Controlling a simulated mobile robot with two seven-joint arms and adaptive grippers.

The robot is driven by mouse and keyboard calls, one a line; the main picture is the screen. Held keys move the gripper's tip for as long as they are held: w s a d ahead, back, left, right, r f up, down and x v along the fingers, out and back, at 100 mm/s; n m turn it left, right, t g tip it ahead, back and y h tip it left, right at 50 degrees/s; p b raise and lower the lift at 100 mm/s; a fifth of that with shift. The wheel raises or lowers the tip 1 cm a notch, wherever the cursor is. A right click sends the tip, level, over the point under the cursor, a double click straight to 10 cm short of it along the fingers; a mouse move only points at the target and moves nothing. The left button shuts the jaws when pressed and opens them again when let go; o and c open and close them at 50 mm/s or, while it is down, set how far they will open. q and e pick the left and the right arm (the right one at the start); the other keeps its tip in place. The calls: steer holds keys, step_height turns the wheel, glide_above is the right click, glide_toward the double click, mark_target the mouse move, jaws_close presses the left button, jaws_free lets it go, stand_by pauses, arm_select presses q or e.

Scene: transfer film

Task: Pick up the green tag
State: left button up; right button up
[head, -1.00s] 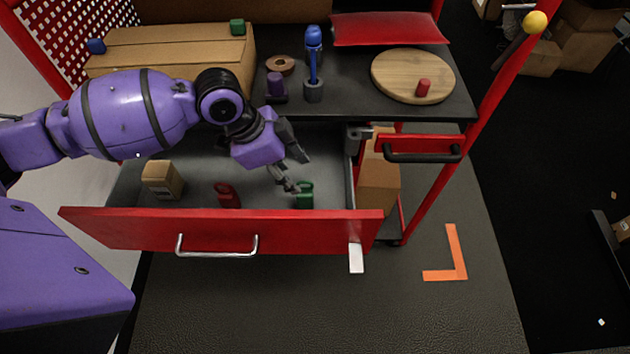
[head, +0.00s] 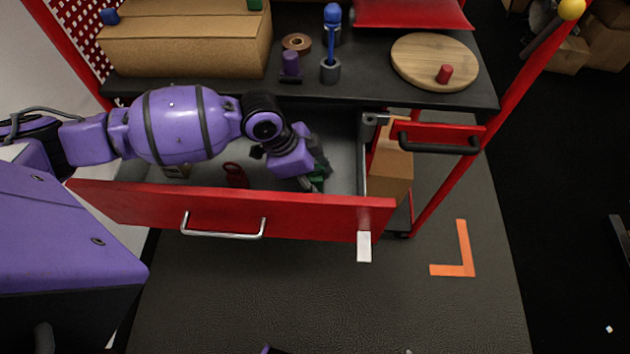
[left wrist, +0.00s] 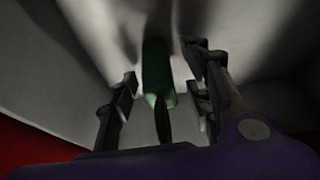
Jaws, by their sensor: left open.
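The green tag (head: 318,173) lies inside the open red drawer, near its right end, and is mostly hidden behind my left gripper (head: 316,182) in the head view. In the left wrist view the green tag (left wrist: 157,75) stands out between the two dark fingers of my left gripper (left wrist: 162,98). The fingers are apart, one on each side of the tag, with a gap visible on both sides. My right gripper is not in view.
The red drawer front (head: 230,208) stands close in front of my left gripper. A red tag (head: 235,174) and a partly hidden small box (head: 177,171) lie further left in the drawer. The black worktop (head: 370,85) overhangs the drawer's back.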

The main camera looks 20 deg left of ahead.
arm_select(q)
jaws_close()
steer(key=shift+r+p, duration=0.4)
steer(key=shift+r, duration=4.65)
